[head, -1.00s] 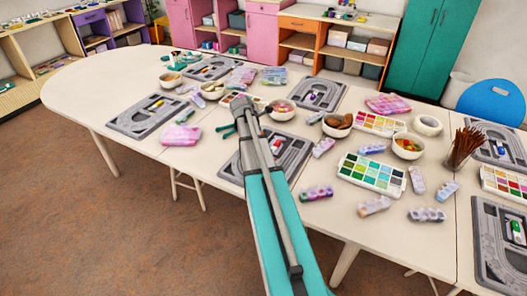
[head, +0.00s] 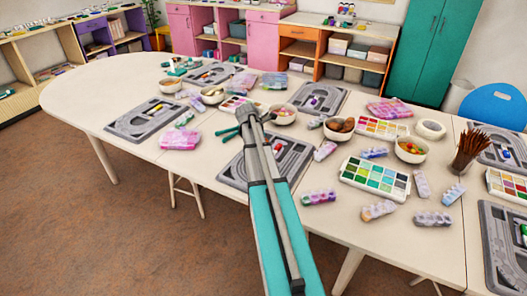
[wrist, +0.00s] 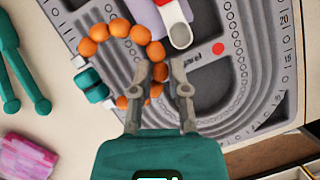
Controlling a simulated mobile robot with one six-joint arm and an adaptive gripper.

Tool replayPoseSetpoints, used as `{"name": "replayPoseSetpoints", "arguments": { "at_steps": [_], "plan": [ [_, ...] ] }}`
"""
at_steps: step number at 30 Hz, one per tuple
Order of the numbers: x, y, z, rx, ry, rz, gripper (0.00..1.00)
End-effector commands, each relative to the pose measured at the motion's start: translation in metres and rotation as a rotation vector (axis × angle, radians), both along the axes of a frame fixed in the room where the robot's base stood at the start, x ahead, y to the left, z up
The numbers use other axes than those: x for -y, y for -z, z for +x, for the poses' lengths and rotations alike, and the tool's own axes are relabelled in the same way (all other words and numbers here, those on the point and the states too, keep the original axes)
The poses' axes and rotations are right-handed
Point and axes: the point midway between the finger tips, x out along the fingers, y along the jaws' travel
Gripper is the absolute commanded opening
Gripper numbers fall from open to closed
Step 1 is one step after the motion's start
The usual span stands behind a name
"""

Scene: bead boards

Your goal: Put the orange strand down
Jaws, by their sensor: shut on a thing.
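The orange strand (wrist: 141,34) shows in the wrist view as a curved row of round orange beads over the grey bead board (wrist: 208,75). My gripper (wrist: 160,72) is shut on part of the strand; beads show beside and behind the fingers. I cannot tell whether the strand touches the board. In the head view my gripper (head: 246,108) is over the far end of the same board (head: 236,172), and my arm hides much of it. The strand cannot be made out there.
A red-and-white item (wrist: 175,22) lies on the board. Bowls, paint trays (head: 374,176) and bead packs crowd the table's right; its left end (head: 85,95) is clear.

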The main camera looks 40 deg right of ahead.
Motion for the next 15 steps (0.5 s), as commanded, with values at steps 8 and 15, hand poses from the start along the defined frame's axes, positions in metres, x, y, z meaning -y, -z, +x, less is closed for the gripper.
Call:
{"name": "replayPoseSetpoints", "arguments": {
  "at_steps": [8,15],
  "plan": [
    [0.006,0.023,0.003,0.000,0.000,0.000,0.00],
    [0.006,0.038,0.003,0.000,0.000,0.000,0.00]
  ]
}}
